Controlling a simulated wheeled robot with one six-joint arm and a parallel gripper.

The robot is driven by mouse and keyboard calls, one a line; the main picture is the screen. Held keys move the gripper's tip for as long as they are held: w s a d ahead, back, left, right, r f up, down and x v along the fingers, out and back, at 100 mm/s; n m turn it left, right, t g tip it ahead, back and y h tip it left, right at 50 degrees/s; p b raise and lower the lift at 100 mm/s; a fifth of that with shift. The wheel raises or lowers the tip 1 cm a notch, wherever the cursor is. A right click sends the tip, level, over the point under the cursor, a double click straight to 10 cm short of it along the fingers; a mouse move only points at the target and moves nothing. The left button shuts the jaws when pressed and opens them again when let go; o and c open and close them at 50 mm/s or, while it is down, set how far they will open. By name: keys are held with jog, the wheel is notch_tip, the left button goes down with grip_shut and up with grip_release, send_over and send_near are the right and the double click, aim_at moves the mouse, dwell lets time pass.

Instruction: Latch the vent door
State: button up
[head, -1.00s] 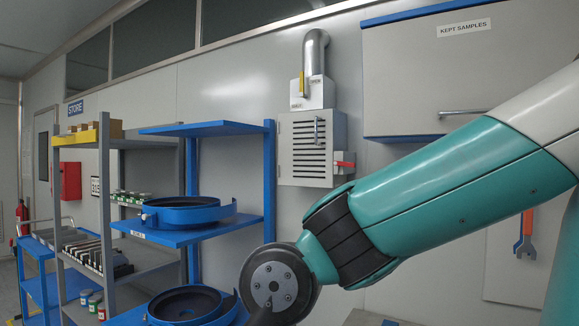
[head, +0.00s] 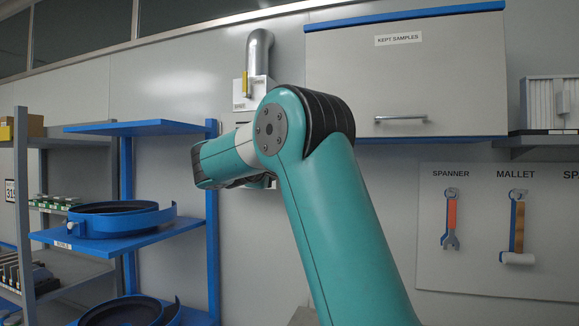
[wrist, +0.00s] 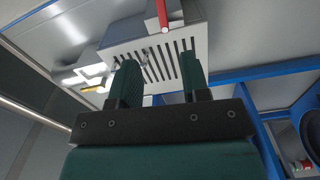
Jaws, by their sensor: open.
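The vent door (wrist: 200,42), a pale panel with dark slots, is in the upper middle of the wrist view. A small metal handle shows on it between my fingers. A red lever (wrist: 163,14) stands at its upper edge in that view. I cannot tell whether the door is fully closed. My gripper (wrist: 158,64) is open and empty, its two dark green fingers pointing at the slotted panel; contact cannot be judged. In the head view my arm hides nearly all of the vent door and the red lever.
A yellow handle (head: 246,84) is on the housing under the metal duct (head: 260,52). A blue rack (head: 212,225) with round trays stands left. The KEPT SAMPLES cabinet (head: 450,90) is on the wall to the right. A spanner (head: 451,215) and mallet (head: 518,225) hang below right.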

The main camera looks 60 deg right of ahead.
jog(key=p+x, duration=0.7)
jog(key=x, duration=0.9)
jog(key=shift+d+f, duration=0.1)
grip_shut()
